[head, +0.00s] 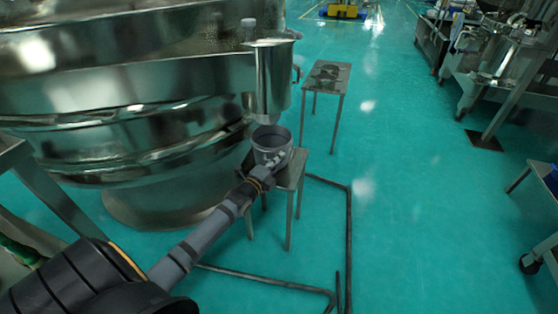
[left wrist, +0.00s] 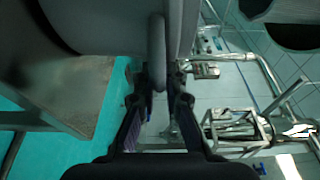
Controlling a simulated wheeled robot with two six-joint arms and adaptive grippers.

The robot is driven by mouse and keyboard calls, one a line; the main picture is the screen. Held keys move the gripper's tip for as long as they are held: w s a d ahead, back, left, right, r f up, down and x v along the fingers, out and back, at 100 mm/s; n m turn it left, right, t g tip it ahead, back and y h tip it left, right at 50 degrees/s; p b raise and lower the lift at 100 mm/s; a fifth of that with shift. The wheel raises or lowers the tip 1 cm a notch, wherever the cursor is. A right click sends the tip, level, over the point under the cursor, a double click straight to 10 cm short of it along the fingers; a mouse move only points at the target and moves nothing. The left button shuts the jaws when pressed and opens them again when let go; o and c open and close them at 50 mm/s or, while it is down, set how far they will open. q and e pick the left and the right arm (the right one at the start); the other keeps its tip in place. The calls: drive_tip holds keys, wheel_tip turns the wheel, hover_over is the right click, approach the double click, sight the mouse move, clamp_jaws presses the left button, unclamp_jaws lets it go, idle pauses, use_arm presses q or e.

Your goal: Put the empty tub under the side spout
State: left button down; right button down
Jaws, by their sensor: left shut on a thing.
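The grey tub (head: 271,140) stands upright just below the side spout (head: 274,85) of the big steel sieve (head: 120,95). Its inside looks empty. My left gripper (head: 277,163) is shut on the tub's handle on the near side. In the left wrist view the handle (left wrist: 157,50) runs between the two fingers (left wrist: 159,80), with the tub's wall (left wrist: 100,25) at upper left. The tub is over a small metal stand (head: 290,175); I cannot tell whether it touches the top. My right gripper is not in view.
A second small table (head: 327,75) with a dark patterned top stands behind. A dark floor frame (head: 348,230) runs around the near stand. Steel equipment (head: 495,60) lines the right side. The green floor (head: 420,170) between is clear.

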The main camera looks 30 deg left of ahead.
use_arm(q)
drive_tip(key=shift+f, duration=0.2)
drive_tip(key=c, duration=1.4)
unclamp_jaws()
drive_tip(key=shift+o, duration=0.2)
